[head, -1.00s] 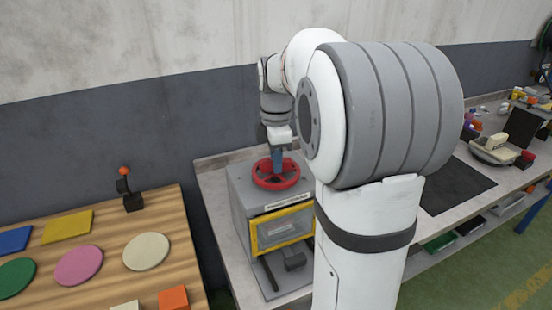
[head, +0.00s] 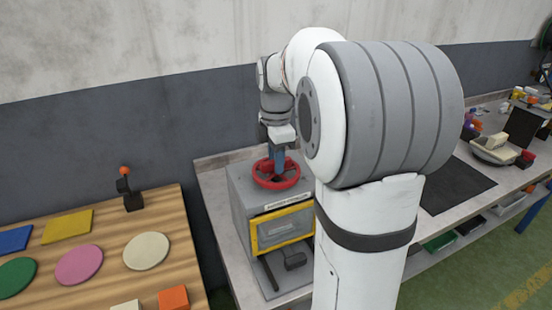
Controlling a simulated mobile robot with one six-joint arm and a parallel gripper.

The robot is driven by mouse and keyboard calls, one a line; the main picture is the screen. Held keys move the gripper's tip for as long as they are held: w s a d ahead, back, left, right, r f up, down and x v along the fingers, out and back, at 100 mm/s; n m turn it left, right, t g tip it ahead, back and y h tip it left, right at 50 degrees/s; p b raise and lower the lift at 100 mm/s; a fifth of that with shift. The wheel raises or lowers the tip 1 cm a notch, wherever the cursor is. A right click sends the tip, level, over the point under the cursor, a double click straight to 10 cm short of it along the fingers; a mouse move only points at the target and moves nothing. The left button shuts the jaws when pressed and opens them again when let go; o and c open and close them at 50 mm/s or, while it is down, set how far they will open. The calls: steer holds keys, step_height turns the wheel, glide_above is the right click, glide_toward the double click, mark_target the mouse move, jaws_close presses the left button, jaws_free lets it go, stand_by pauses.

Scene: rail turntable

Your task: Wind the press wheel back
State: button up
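The press wheel is a red handwheel (head: 261,180) lying flat on top of a grey press box (head: 240,205) with a yellow-framed front window (head: 284,231). My gripper (head: 277,160) points down over the wheel, with its blue fingers at the wheel's far part. My arm hides the right edge of the press. The fingertips are too small and partly hidden, so I cannot tell if they close on the wheel.
A wooden table (head: 185,245) at left holds coloured discs and plates and a black lever with an orange knob (head: 125,171). The press stands on a grey bench (head: 215,190). A black mat (head: 455,187) and a bowl (head: 493,151) lie at right.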

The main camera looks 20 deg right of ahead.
steer(key=shift+o, duration=0.9)
step_height(320, 180, up, 8)
steer(key=shift+f, duration=0.1)
steer(key=s+a+f+m+t, duration=0.1)
steer(key=s+a+f+m, duration=0.4)
steer(key=s+m, duration=0.3)
steer(key=s+a+f+m+t, duration=0.2)
steer(key=s+a+f+m, duration=0.2)
steer(key=s+f+m, duration=0.3)
steer(key=s+m, duration=0.2)
steer(key=s, duration=0.2)
steer(key=shift+a+f, duration=0.2)
steer(key=shift+a, duration=0.2)
